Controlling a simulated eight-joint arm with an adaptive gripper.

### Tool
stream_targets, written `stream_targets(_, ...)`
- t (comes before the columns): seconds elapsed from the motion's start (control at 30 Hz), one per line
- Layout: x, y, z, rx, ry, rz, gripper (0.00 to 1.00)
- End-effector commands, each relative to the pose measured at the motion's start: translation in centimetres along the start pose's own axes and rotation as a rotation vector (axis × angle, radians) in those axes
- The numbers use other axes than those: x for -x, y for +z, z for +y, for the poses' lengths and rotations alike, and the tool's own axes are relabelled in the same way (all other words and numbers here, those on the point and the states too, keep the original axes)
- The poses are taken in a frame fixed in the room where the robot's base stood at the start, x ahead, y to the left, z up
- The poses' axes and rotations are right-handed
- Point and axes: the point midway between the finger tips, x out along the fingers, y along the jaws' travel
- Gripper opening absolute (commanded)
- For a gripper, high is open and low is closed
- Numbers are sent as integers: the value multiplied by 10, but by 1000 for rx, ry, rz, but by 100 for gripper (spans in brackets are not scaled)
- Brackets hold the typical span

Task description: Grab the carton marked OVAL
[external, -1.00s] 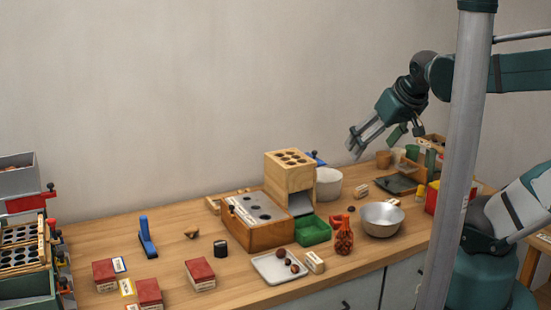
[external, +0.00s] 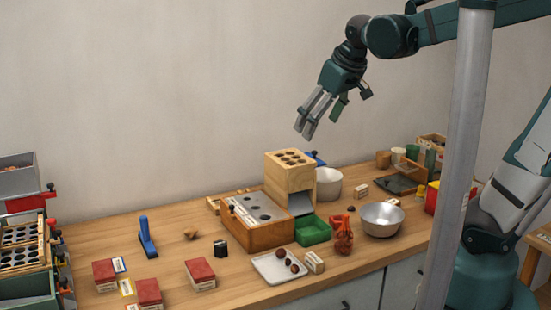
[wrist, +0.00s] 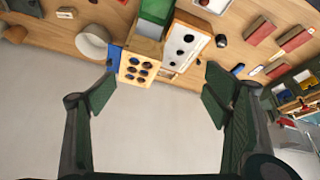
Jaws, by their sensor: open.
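Three dark red cartons stand at the front left of the bench in the external view: a left one (external: 105,274), a front one (external: 149,292) and a right one (external: 200,273). Their white labels are too small to read, so I cannot tell which is marked OVAL. Red cartons also show at the upper right of the wrist view, one (wrist: 259,31) apart from the others (wrist: 295,41). My gripper (external: 306,127) is open and empty, high above the bench near the wall, up and right of the cartons. Its spread fingers (wrist: 158,85) frame the wrist view.
A wooden block with holes (external: 290,168), a sorting box (external: 262,236), a green tray (external: 313,231) and a white tray (external: 272,277) fill the middle. Racks (external: 22,247) stand far left. A metal bowl (external: 381,219) is right.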

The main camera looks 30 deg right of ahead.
Motion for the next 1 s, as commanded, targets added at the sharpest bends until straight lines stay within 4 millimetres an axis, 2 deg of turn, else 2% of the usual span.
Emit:
stream_targets(0.03, -3, -10, -6, 20, -7, -6, 76)
stream_targets(0.4, -29, -69, -49, 161, -54, -58, 76)
stream_targets(0.77, -63, -120, -101, 299, -98, -107, 76)
stream_targets(1.0, -88, -149, -142, 393, -128, -138, 76)
